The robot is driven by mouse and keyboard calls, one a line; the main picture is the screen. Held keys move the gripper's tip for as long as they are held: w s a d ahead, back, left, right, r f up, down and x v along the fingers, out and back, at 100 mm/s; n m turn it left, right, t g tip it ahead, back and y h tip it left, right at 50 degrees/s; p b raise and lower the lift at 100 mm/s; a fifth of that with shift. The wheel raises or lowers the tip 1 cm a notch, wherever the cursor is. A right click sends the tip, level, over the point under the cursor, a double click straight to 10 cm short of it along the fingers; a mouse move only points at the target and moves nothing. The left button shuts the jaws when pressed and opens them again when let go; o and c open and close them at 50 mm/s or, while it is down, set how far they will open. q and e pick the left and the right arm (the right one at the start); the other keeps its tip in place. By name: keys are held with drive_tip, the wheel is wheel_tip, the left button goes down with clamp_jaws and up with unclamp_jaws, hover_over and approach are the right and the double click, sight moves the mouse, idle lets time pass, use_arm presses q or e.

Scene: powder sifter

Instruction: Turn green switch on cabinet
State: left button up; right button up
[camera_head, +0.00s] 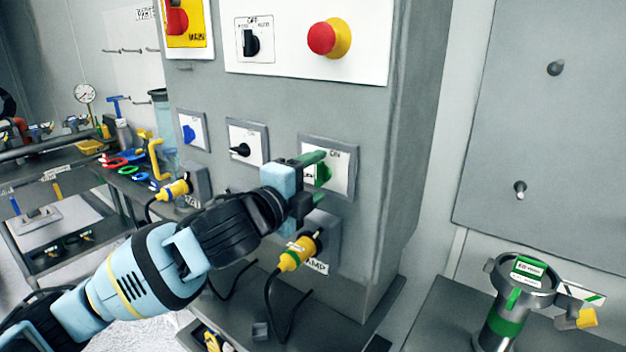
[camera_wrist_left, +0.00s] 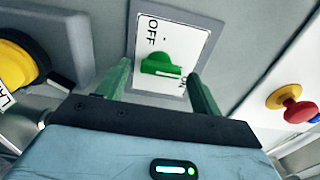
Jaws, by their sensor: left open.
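The green switch (camera_head: 322,175) sits on a white plate in a grey frame (camera_head: 343,147) on the front of the grey cabinet (camera_head: 378,190). In the left wrist view the green knob (camera_wrist_left: 160,65) shows on its plate, with "OFF" printed to one side and the "ON" label partly hidden. My left gripper (camera_head: 318,178) is open in front of the switch. In the left wrist view its two green fingers (camera_wrist_left: 160,80) stand on either side of the knob, with gaps between. I cannot tell how deep the fingertips reach. My right gripper is not in view.
A black switch (camera_head: 240,150) and a blue switch (camera_head: 189,133) are left of the green one. A red emergency button (camera_head: 322,38) sticks out above. A yellow plug (camera_head: 298,253) with a cable is just below. A sifter (camera_head: 507,300) stands at the right.

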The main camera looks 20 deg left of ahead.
use_arm(q)
drive_tip(key=v, duration=0.8)
idle(0.5)
